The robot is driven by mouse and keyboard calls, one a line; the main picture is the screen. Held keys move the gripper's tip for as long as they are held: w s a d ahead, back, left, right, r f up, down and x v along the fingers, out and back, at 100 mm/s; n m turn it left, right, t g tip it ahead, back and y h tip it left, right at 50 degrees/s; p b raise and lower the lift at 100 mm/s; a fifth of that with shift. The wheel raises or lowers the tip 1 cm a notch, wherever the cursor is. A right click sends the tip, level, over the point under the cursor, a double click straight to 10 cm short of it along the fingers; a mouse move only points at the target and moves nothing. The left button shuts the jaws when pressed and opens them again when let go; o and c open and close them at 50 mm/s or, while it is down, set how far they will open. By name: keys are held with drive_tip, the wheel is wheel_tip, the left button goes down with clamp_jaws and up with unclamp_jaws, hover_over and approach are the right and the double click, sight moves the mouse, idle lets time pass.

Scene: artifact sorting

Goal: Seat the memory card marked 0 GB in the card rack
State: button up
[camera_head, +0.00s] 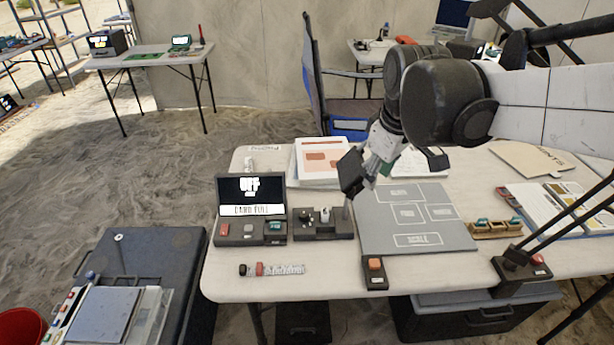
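My gripper (355,172) reaches in from the upper right and hangs above the table, behind a small dark block unit (340,235). Its dark fingertips are seen at an angle, so I cannot tell whether they are open or shut or hold anything. The block unit carries small dark and light upright pieces. A brown holder (496,229) with small teal pieces stands at the right of the grey board; it may be the card rack, but I cannot be sure. No 0 GB marking is readable, so I cannot identify that card.
A grey board (456,236) marked "SCALE" lies at centre. A red-button box (375,273), scale bar (285,269), papers (318,160) and a dark lamp-like base (520,264) also occupy the table.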

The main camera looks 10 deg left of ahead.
drive_tip(key=w+a+f+n+g, duration=0.1)
drive_tip(key=w+a+f+n, duration=0.15)
drive_tip(key=a, duration=0.45)
drive_tip(key=w+a+f+n+g, duration=0.1)
drive_tip(key=w+a+f+n, duration=0.15)
drive_tip(key=a, duration=0.45)
drive_tip(key=n+g+h, duration=0.1)
drive_tip(key=n, duration=0.4)
hover_over(273, 223)
drive_tip(key=f, duration=1.5)
drive_tip(key=shift+w+d+f, duration=0.3)
drive_tip(key=shift+w, duration=0.05)
drive_tip(key=shift+s+a+f, duration=0.15)
drive_tip(key=shift+f, duration=1.2)
drive_tip(key=shift+s+a+f, duration=0.1)
drive_tip(key=shift+a+f, duration=0.05)
drive_tip(key=shift+f, duration=1.15)
clamp_jaws()
